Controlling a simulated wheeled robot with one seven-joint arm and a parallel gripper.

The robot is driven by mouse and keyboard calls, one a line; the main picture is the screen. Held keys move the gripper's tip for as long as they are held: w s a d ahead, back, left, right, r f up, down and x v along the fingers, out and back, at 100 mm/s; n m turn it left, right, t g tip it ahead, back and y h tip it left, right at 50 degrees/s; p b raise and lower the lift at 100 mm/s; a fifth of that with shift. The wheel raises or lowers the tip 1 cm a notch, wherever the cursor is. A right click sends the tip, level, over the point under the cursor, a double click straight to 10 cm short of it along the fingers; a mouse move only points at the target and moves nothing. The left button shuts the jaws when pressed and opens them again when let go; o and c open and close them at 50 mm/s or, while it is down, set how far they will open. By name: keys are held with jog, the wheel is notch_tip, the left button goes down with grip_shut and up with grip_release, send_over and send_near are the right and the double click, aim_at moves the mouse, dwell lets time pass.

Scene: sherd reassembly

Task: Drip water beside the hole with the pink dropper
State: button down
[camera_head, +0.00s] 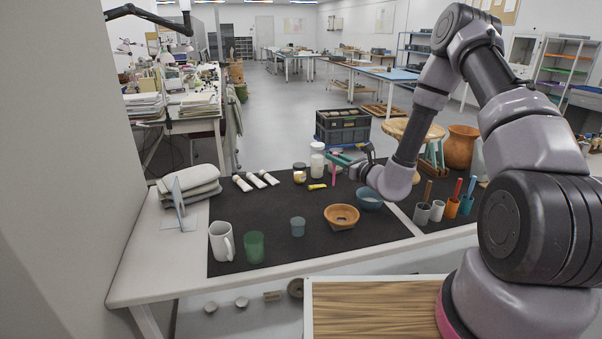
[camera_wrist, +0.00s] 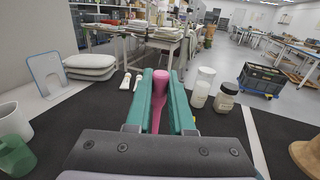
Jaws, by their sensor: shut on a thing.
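My gripper (camera_head: 338,158) has teal fingers and is shut on the pink dropper (camera_head: 334,175), which hangs down above the back part of the dark mat. In the wrist view the pink dropper (camera_wrist: 161,60) sits between the two fingers (camera_wrist: 161,78). A terracotta bowl (camera_head: 341,222) stands on the mat nearer the front, below and slightly right of the dropper. A blue-grey bowl (camera_head: 370,203) stands behind it to the right, close under my arm. I cannot make out the hole, or any water in the bowls or dropper.
A white mug (camera_head: 220,242), a green cup (camera_head: 254,248) and a small blue cup (camera_head: 298,228) stand at the front left. Cups with tools (camera_head: 437,211) stand right. The left mat middle (camera_head: 250,211) is clear.

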jog(key=s+a+f+n+g+y, duration=0.1)
jog(key=s+a+n+g+y, duration=0.25)
jog(key=a, duration=0.25)
jog(key=s+a+f+n+g+y, duration=0.2)
jog(key=s+a+n+g+y, duration=0.1)
jog(key=a+g, duration=0.25)
notch_tip(320, 180, down, 10)
jog(key=t, duration=0.1)
jog(key=shift+a+r+h, duration=0.2)
jog(key=shift+a+h, duration=0.15)
dwell(0.5)
dwell(0.8)
notch_tip(320, 180, up, 10)
jog(key=shift+f, duration=0.15)
dwell(1.0)
